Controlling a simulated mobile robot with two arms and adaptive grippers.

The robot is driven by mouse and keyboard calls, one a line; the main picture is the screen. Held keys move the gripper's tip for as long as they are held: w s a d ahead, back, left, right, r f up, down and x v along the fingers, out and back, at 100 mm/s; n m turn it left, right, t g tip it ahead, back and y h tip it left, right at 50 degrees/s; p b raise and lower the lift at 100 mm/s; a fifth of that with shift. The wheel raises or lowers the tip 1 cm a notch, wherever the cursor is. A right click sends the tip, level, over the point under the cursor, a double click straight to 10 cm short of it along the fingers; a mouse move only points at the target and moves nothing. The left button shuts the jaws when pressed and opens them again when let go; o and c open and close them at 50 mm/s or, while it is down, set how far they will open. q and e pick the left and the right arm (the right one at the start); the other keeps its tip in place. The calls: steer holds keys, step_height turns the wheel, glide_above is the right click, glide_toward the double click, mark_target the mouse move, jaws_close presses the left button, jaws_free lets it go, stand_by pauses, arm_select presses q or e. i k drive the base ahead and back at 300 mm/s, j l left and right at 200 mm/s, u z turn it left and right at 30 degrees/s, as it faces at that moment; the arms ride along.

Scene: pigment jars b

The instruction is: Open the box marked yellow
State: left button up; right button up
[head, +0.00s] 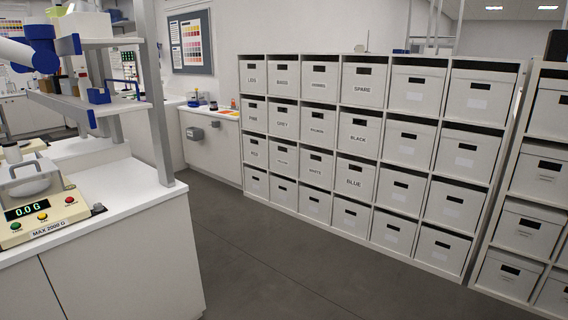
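A white shelf unit (522,68) holds rows of white boxes with dark handle slots, all seated in their compartments. In the third row, the second box from the left (284,163) has a small label that may read YELLOW, but the print is too small to be sure. To its left is the RED box (255,156). To its right is the WHITE box (317,173), then the BLUE box (355,184). The GREY box (285,125) is directly above it. Neither of my grippers is in view.
A white bench (120,190) at the left carries a scale (42,211) reading 0.0 G, with a grey post (156,100) at its corner. Open dark floor (270,255) lies before the shelves. Another box shelf (507,170) stands at the right. A side counter (212,113) adjoins the shelves.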

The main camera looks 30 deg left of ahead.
mark_target(294, 153)
steer(key=i+j+u, duration=0.3)
steer(key=i+j, duration=0.35)
steer(key=i+j+u, duration=0.1)
steer(key=i+j, duration=0.15)
steer(key=i, duration=0.15)
steer(key=i+j+u, duration=0.15)
steer(key=i, duration=0.3)
steer(key=i+j+u, duration=0.1)
steer(key=i, duration=0.3)
steer(key=i+z, duration=0.3)
steer(key=i, duration=0.4)
steer(key=i+j+z, duration=0.15)
steer(key=i+z, duration=0.15)
steer(key=i, duration=0.4)
steer(key=i+u, duration=0.5)
steer(key=i+l+u, duration=0.15)
steer(key=i+u, duration=0.3)
steer(key=i+j+u, duration=0.25)
steer(key=i, duration=0.15)
steer(key=i+u, duration=0.3)
steer(key=i+l, duration=0.05)
steer(key=i, duration=0.05)
